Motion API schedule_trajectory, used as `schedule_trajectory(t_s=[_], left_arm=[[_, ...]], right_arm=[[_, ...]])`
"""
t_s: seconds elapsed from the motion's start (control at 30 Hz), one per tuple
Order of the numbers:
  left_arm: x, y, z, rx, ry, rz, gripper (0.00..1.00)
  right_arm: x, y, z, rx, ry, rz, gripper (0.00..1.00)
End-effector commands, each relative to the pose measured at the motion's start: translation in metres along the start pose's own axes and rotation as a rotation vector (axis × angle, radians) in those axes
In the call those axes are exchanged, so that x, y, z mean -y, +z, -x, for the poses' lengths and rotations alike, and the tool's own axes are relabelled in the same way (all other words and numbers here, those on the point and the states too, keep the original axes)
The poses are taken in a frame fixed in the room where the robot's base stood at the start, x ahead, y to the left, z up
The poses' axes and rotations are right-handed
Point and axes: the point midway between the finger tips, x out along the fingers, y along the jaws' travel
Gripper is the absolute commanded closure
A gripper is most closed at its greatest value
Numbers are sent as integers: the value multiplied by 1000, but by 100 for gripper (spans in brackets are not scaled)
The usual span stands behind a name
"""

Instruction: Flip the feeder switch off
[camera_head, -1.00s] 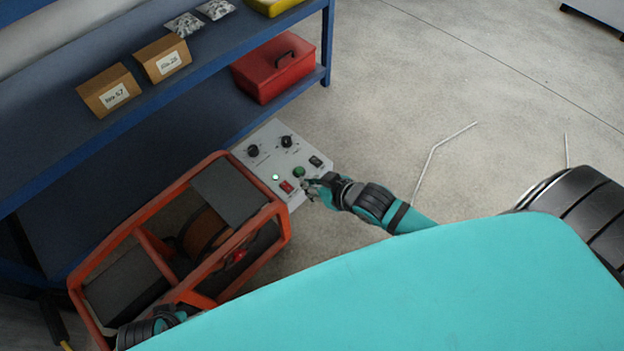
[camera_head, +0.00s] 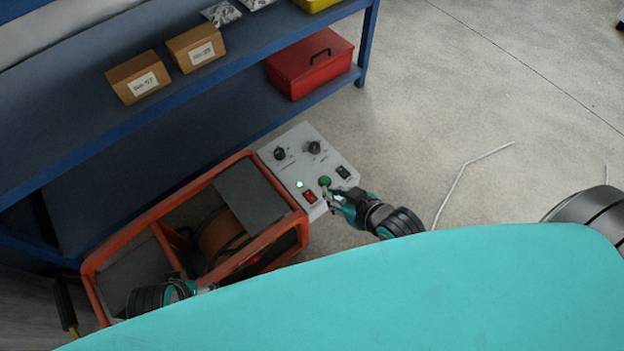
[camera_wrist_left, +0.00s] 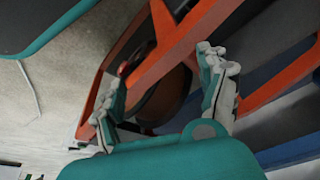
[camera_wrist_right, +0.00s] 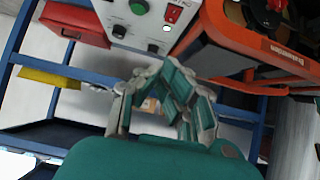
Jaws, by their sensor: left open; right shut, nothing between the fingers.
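The grey control panel (camera_head: 289,143) sits at the right end of an orange-framed machine (camera_head: 97,298). It carries a red rocker switch (camera_head: 310,196), a black rocker switch (camera_head: 343,172), a green button (camera_head: 324,181), a lit green lamp and two black knobs. The labels are too small to read. My right gripper (camera_head: 329,196) is shut and empty at the panel's near edge, by the green button and red switch; contact cannot be told. The right wrist view shows the red switch (camera_wrist_right: 173,13) beyond the fingertips (camera_wrist_right: 160,78). My left gripper (camera_wrist_left: 160,85) is open near an orange frame bar.
A blue shelf (camera_head: 130,118) stands behind the machine, with cardboard boxes (camera_head: 139,78) on top and a red toolbox (camera_head: 311,64) lower down. A cable reel (camera_head: 219,235) sits inside the frame. Concrete floor right of the panel is mostly clear, with a thin pale bent line.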

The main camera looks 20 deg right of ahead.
Motion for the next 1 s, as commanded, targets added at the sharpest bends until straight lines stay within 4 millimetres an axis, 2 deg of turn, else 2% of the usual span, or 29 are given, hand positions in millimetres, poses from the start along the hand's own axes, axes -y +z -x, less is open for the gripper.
schedule_trajectory(t_s=[0.3,0.53,0.77,0.87,0.9,1.0], left_arm=[[0,7,-2,17,0,1,24],[2,-2,40,-15,-5,3,24],[4,-2,87,-38,-9,6,24],[3,1,76,-33,-9,6,24],[3,2,72,-34,-9,6,24],[2,0,66,-52,-8,5,24]], right_arm=[[0,0,-8,-2,0,-1,100],[0,1,-42,-3,-1,-2,100],[0,1,-80,-3,-1,-1,100],[0,2,-104,-3,-1,-2,100],[0,8,-111,1,-2,-2,100],[0,20,-120,1,-1,-1,100]])
